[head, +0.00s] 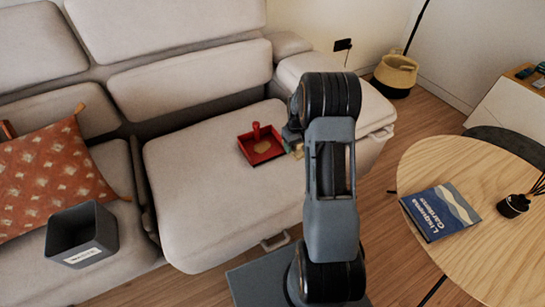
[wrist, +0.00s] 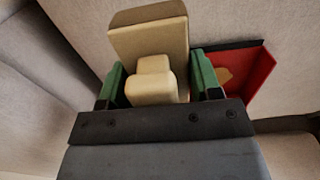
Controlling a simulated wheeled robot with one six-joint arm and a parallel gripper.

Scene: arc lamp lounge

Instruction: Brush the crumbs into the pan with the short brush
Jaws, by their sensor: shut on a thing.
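The red pan (head: 258,155) lies on the sofa seat, its red handle standing up at the back. A tan patch of crumbs (head: 262,147) shows on its floor. My gripper (head: 293,142) is just right of the pan, low over the seat. In the wrist view its green fingers are shut on the grip of the pale short brush (wrist: 150,38). The brush's broad block lies beyond the fingers. Part of the pan (wrist: 258,78) shows right of the brush, with a tan patch in it. The bristles are hidden, and I cannot tell whether they touch the seat.
A grey waste bin (head: 82,233) stands at the left by an orange cushion (head: 50,170). A round wooden table (head: 470,255) with a blue book (head: 440,211) is at the right. A basket (head: 396,73) stands at the back. The seat left of the pan is clear.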

